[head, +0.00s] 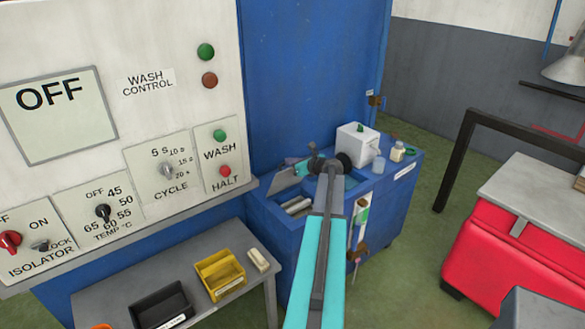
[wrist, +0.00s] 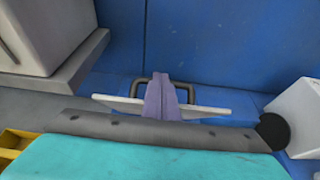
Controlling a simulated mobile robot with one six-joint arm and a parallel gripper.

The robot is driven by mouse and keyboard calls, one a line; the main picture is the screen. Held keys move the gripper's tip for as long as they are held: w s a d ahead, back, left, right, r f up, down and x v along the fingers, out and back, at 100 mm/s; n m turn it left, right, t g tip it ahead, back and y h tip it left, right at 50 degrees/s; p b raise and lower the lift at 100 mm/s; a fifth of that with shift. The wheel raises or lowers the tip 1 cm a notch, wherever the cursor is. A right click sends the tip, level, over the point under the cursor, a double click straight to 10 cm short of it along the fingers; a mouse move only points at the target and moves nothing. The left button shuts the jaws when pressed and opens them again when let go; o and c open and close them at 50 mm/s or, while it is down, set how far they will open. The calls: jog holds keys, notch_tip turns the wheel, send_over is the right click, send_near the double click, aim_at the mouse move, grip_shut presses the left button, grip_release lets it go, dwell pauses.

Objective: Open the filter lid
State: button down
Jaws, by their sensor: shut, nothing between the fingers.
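My gripper (wrist: 161,100) is shut, its two purple-grey fingertips together with nothing between them. In the wrist view, a dark loop handle (wrist: 136,88) shows behind the fingertips, close to them. A pale flat plate, which looks like the filter lid (wrist: 112,102), spreads to both sides of the fingers; I cannot tell whether they touch it. In the head view, a grey slanted plate (head: 286,179) stands at the left of the blue filter unit (head: 388,200), beside my wrist. An open bay with a pale cylinder (head: 297,207) shows in front of it. My arm hides part of the unit.
A white box (head: 356,146), a cup and a small bottle stand on the unit's right top. The control panel (head: 150,120) rises at left. A bench (head: 95,285) with yellow and black bins stands in front. A red cabinet (head: 510,240) stands at right.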

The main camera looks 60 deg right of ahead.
jog(key=w+d+r, duration=0.1)
jog(key=w+d, duration=0.1)
jog(key=w, duration=0.3)
jog(key=shift+w, duration=0.3)
jog(key=shift+r, duration=0.1)
dwell(0.8)
